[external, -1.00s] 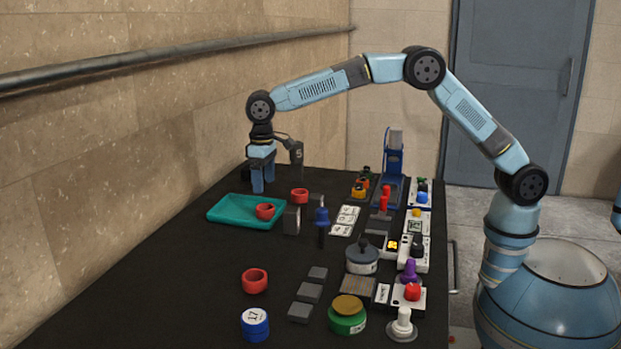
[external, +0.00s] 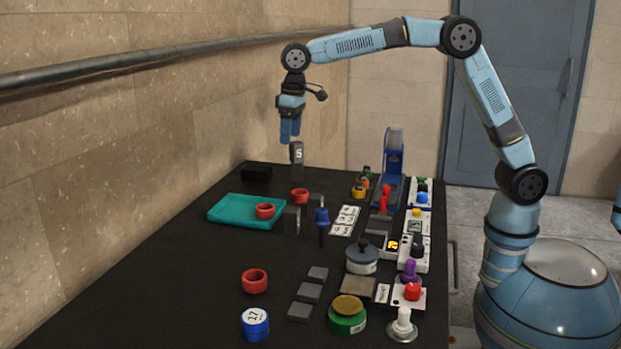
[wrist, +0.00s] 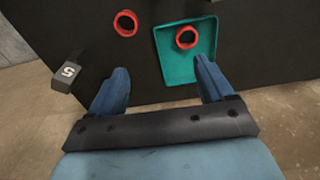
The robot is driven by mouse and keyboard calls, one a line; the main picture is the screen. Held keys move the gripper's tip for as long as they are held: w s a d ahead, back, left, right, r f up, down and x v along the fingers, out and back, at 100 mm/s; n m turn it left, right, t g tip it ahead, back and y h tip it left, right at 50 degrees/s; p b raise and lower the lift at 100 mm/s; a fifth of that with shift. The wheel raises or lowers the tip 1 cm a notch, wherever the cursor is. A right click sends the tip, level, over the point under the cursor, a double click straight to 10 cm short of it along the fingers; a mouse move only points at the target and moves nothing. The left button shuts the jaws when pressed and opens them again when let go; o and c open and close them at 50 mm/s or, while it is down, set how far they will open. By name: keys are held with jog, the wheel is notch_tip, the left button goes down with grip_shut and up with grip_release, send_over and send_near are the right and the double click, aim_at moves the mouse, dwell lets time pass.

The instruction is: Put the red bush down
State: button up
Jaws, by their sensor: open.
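One red bush (external: 265,214) sits in the teal tray (external: 222,214); it also shows in the wrist view (wrist: 180,42), lying on the tray (wrist: 205,52). A second red bush (external: 299,198) stands on the black table just behind the tray's right side, also in the wrist view (wrist: 118,25). A third red bush (external: 255,286) stands on the near part of the table. My gripper (external: 290,141) is open and empty, raised well above the far end of the table. In the wrist view its fingers (wrist: 160,82) are spread with nothing between them.
A dark post marked 5 (external: 296,154) stands close below my gripper. A black box (external: 257,174) lies at the far left. A blue press (external: 390,165) and controls line the right side.

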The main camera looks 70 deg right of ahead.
jog(key=s+d+r+t, duration=0.1)
jog(key=s+d+r, duration=0.2)
jog(key=s+d, duration=0.35)
jog(key=s+d+r+t, duration=0.1)
jog(key=s+d+r, duration=0.25)
jog(key=s, duration=0.55)
jog(key=s+d+r, duration=0.3)
jog(key=s+d, duration=0.1)
jog(key=s, duration=0.3)
jog(key=s+d+f+t, duration=0.1)
jog(key=s+d+f, duration=0.1)
jog(key=s, duration=0.6)
jog(key=s+d+f, duration=0.2)
jog(key=s, duration=0.5)
jog(key=s+d+f+t, duration=0.1)
jog(key=s+d+f, duration=0.1)
jog(key=s, duration=0.6)
jog(key=shift+s+d+f+t, duration=0.3)
jog(key=shift+d+f, duration=0.1)
jog(key=shift+f, duration=0.2)
